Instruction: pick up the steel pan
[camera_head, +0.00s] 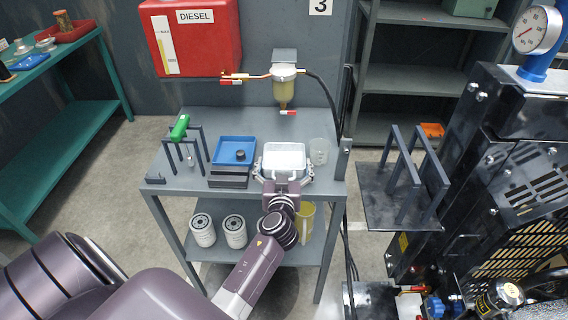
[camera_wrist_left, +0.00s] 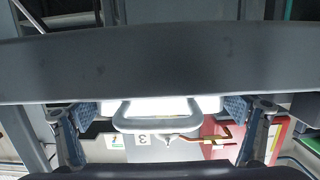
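The steel pan (camera_head: 284,153) sits at the front right of the grey table, a bright, shallow rectangular pan. In the left wrist view it appears as a bright strip with a grey looped handle (camera_wrist_left: 158,123) in front. My left gripper (camera_head: 284,171) is at the pan's near side, its fingers spread wide to the left and right of it. In the left wrist view the open left gripper (camera_wrist_left: 160,108) has one pad at each side of the pan; I cannot tell whether they touch it. My right gripper is not in view.
The grey table (camera_head: 205,115) also holds a blue tray (camera_head: 234,144), a clear beaker (camera_head: 319,151) right of the pan and a rack with a green-handled tool (camera_head: 180,128). Filters (camera_head: 203,231) stand on the lower shelf. A filter bowl (camera_head: 285,88) hangs above; an engine (camera_head: 500,150) stands right.

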